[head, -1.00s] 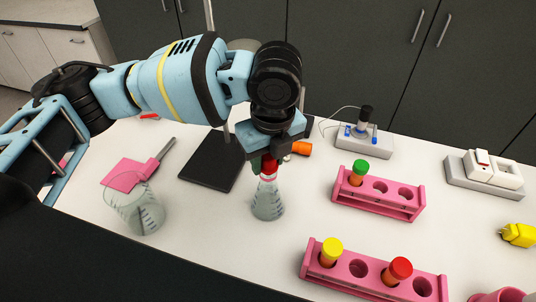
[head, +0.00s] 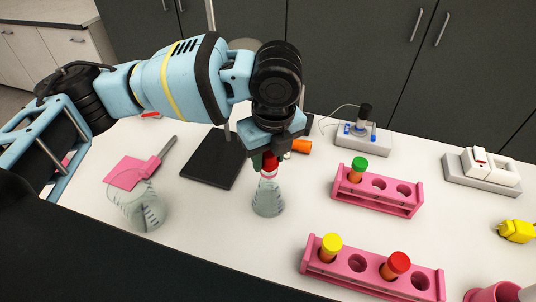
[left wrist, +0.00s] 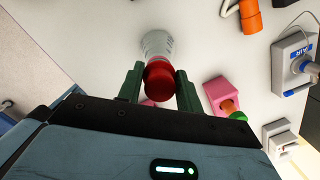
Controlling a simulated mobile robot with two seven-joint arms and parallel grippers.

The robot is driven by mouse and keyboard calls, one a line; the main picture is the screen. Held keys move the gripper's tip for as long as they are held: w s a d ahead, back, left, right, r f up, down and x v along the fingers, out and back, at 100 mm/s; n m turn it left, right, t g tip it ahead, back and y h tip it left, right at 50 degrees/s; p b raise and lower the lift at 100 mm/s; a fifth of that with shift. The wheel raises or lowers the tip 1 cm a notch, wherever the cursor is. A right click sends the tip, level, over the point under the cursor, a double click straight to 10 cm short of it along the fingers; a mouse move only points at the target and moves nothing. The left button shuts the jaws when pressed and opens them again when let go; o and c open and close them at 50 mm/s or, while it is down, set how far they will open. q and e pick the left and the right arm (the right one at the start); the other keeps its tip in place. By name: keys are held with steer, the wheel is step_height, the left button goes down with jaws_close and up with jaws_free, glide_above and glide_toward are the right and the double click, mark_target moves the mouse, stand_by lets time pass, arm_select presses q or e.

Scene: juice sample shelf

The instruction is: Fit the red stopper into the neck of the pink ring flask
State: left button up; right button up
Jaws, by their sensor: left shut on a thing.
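The pink ring flask (head: 268,200) is a clear conical flask standing upright on the white bench near the middle of the head view, with a pink ring at its neck. My left gripper (head: 268,158) is directly over it and shut on the red stopper (head: 269,164). The stopper is at the flask's mouth; I cannot tell whether its lower end is inside the neck. In the left wrist view the stopper (left wrist: 160,79) sits between the two green fingers, with the flask (left wrist: 157,44) beyond it. The right gripper is not in view.
Pink racks with capped tubes stand right of the flask, one farther back (head: 408,208) and one nearer (head: 358,283). A black plate (head: 208,165) and an orange object (head: 301,146) lie behind.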

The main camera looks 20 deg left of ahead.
mark_target(269, 153)
arm_select(q)
steer(key=shift+s+f, duration=0.1)
steer(key=shift+f, duration=0.7)
steer(key=o, duration=1)
steer(key=shift+o, duration=0.2)
steer(key=shift+r, duration=0.1)
steer(key=r, duration=0.7)
steer(key=shift+s+d+r, duration=0.25)
steer(key=shift+d+r, duration=0.15)
